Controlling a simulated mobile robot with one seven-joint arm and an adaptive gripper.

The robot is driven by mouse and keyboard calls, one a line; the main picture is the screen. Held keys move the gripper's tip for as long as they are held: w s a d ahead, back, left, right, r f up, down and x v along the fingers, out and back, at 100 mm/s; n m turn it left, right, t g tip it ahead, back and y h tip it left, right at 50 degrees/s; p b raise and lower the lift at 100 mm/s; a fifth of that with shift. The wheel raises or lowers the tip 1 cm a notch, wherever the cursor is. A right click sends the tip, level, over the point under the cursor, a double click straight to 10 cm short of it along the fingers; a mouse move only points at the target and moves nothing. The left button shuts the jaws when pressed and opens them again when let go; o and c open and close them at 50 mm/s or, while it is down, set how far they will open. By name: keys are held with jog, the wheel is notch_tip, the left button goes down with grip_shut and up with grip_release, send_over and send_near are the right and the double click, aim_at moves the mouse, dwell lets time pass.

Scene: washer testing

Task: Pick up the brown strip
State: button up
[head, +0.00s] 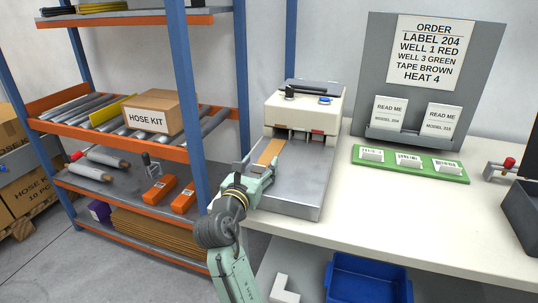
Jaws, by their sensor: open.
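The brown strip (271,151) lies flat on the grey metal bed (300,185) in front of a white and grey machine (304,107) on the table. Its far end reaches toward the machine's front slots. My gripper (257,168) is over the left side of the bed, at the strip's near end. The fingers are open, and they hide part of the near end. I cannot tell whether they touch the strip.
A sign board (431,55) with order text stands behind a green tray (411,164) of white labelled pieces. A blue rack post (187,90) stands close left of my arm. A dark box (522,207) is far right. The table's front right is clear.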

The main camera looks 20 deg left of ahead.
jog(key=shift+c, duration=0.2)
jog(key=c, duration=0.9)
